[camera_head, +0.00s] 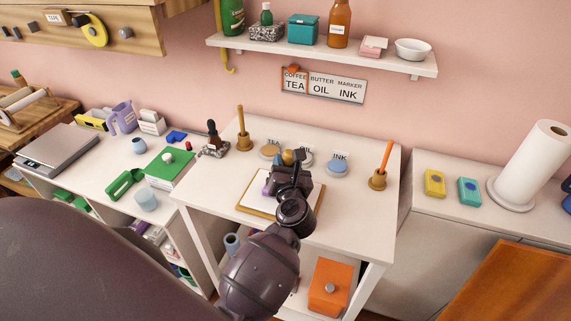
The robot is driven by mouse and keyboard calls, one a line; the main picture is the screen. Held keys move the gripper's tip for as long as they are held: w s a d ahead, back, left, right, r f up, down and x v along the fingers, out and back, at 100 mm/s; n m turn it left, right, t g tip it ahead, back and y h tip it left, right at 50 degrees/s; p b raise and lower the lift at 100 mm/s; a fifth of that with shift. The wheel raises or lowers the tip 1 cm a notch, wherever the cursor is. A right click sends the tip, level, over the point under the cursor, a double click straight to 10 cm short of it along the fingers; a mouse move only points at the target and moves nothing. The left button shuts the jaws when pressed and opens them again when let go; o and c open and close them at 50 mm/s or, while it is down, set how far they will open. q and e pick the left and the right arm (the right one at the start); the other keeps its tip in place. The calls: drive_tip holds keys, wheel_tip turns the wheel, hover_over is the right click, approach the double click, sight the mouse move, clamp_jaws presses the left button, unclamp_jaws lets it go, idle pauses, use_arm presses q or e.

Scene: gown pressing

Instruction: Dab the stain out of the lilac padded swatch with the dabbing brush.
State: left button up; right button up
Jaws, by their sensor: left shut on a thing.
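My left gripper (285,178) is over the wood-edged board (311,212) with its white top, on the middle white table. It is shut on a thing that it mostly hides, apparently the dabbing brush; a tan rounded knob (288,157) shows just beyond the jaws. A small lilac patch (266,188) shows left of the gripper, likely the swatch's edge; the rest and any stain are hidden. I cannot tell whether the held thing touches it. My right gripper is not in view.
Round pads labelled TEA (269,152) and INK (337,167) sit behind the board, with OIL between. A wooden-handled tool (240,121) and an orange-handled tool (386,157) stand in holders at either side. A bottle holder (213,148) stands far left. The table's front right is clear.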

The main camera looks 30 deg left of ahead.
sight(286, 152)
use_arm(q)
wheel_tip(286, 152, up, 4)
drive_tip(key=p, duration=0.3)
drive_tip(key=shift+f, duration=0.15)
drive_tip(key=shift+r+p, duration=0.65)
drive_tip(key=shift+p, duration=0.05)
drive_tip(key=shift+r+p, duration=0.85)
drive_tip(key=shift+p, duration=0.05)
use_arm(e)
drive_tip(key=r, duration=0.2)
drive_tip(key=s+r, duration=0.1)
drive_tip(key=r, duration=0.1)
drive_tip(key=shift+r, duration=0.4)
use_arm(q)
drive_tip(key=shift+f, duration=0.1)
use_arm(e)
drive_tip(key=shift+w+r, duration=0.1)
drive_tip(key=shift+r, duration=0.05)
